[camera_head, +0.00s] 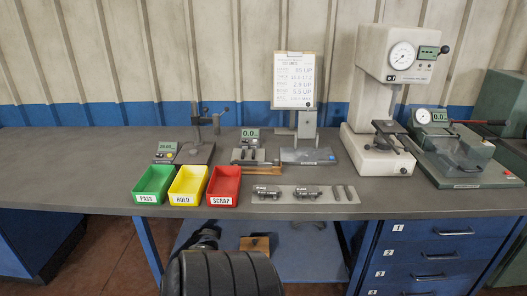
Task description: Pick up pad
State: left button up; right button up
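A light grey tray (320,199) lies near the table's front edge. Two small dark elongated pieces, which look like pads, stand side by side at its right end: a left one (338,192) and a right one (350,192). Two metallic cylindrical parts, a left one (266,192) and a right one (307,192), lie on the same tray. More small dark pieces (247,154) sit on a fixture behind the tray; they are too small to identify. Neither of my grippers can be made out in the head view.
Green PASS (147,199), yellow HOLD (187,199) and red SCRAP (222,200) bins stand left of the tray. Gauges stand behind, including a tall white dial tester (376,160) and a green-based tester (473,182). The grey tabletop (70,170) is clear at left.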

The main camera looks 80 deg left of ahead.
aim_at(305, 190)
jog(key=u, duration=2.05)
jog(key=i+j, duration=0.1)
jog(key=i, duration=0.35)
jog(key=i+j+z, duration=0.15)
jog(key=i, duration=0.3)
